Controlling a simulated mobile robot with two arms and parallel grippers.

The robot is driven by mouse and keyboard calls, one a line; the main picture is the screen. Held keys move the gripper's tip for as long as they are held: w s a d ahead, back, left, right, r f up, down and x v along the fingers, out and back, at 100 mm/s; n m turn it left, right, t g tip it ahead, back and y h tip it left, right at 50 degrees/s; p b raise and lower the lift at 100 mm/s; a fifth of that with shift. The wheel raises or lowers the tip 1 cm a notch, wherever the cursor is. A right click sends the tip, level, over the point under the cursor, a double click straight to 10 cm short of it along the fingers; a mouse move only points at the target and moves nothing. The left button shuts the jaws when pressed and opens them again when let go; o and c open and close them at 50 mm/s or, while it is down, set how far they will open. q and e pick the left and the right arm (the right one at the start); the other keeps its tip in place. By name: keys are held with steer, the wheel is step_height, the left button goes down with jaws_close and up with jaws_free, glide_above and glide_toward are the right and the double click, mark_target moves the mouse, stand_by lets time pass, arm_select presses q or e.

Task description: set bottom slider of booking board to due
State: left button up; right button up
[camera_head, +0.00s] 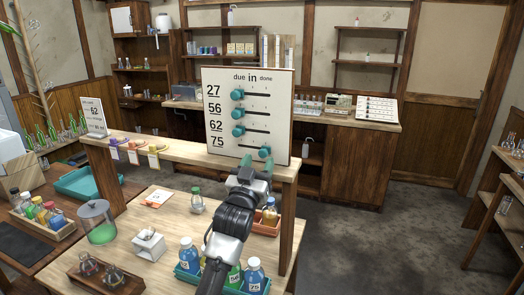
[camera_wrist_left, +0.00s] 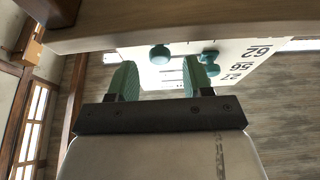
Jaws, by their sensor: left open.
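The white booking board (camera_head: 222,140) stands upright on the wooden shelf, with rows 27, 56, 62 and 75 under "due in done". Its top three teal knobs are at the left, under due. The bottom slider (camera_head: 265,152), row 75, is at the right end, under done. My left gripper (camera_head: 256,165) is open just below and in front of it, and its arm covers part of the shelf edge. In the left wrist view the board is upside down, and the bottom slider (camera_wrist_left: 160,54) shows between and just beyond the open teal fingertips (camera_wrist_left: 158,67). My right gripper is not seen.
The wooden shelf (camera_head: 185,153) runs under the board, and its edge passes close above my fingers in the left wrist view (camera_wrist_left: 200,20). Coloured tags (camera_head: 133,155) hang at its left. Blue bottles (camera_head: 255,275) in a teal tray and a glass jar (camera_head: 98,222) stand on the table below.

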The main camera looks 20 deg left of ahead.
mark_target(262, 155)
arm_select(q)
steer(key=shift+p+x, duration=0.3)
steer(key=shift+x, duration=1.2)
jaws_close()
